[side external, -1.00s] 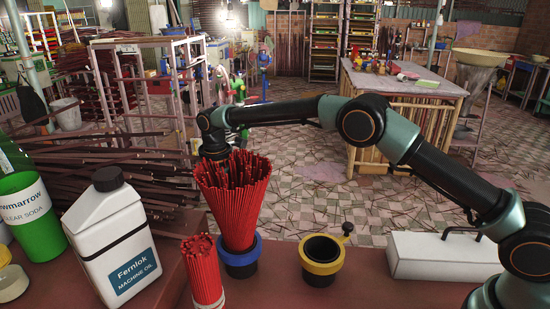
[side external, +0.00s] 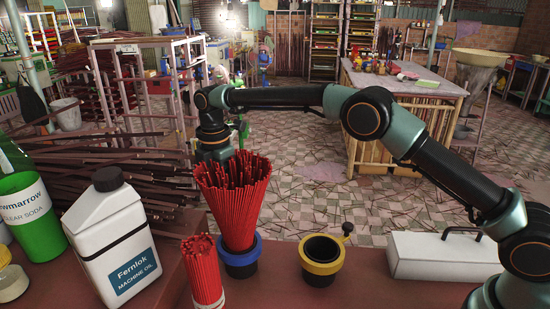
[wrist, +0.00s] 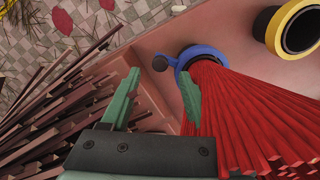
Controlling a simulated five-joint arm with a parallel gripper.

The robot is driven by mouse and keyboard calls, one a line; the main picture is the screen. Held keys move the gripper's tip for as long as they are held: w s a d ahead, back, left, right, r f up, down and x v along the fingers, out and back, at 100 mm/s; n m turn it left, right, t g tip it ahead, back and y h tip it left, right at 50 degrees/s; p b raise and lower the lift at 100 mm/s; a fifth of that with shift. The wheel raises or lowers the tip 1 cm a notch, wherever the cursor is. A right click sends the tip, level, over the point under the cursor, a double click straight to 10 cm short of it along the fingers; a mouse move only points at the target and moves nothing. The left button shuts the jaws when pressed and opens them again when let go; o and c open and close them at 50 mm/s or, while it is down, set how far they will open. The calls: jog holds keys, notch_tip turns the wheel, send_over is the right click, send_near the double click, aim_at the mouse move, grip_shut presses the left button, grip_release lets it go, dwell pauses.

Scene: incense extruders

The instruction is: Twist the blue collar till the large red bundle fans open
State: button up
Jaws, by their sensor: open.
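The large red bundle (side external: 238,200) stands in the blue collar (side external: 240,258) and flares wide at its top. In the wrist view the bundle (wrist: 255,120) runs down the right side, and the blue collar (wrist: 190,58) shows a dark knob (wrist: 159,63) on its left. My gripper (wrist: 160,88) is open and empty, with green fingers apart. In the wrist view its right finger overlaps the bundle's left edge; I cannot tell whether they touch. In the side view my wrist is behind the bundle's upper left, and the fingers are hidden.
A smaller red bundle (side external: 204,270) stands in front on the left. A black cup with a yellow collar (side external: 321,262) stands right of the blue one. A white oil jug (side external: 115,240), brown sticks (side external: 110,170) and a white box (side external: 440,256) lie around. Bench between yellow collar and box is clear.

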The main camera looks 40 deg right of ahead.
notch_tip(320, 180, up, 8)
dwell(0.4)
jog(key=s+d+r+m+t, duration=0.3)
jog(key=s+d+r+m, duration=0.7)
jog(key=d+r, duration=0.1)
jog(key=s+d+f+m+t, duration=0.1)
jog(key=s+d+f+m, duration=0.2)
jog(key=s, duration=0.5)
jog(key=s+d+f+m+t, duration=0.1)
jog(key=s+d+f+m, duration=0.3)
jog(key=s+m, duration=0.3)
jog(key=shift+s+d+f+t, duration=0.3)
jog(key=shift+s+f, duration=0.05)
jog(key=shift+f, duration=0.1)
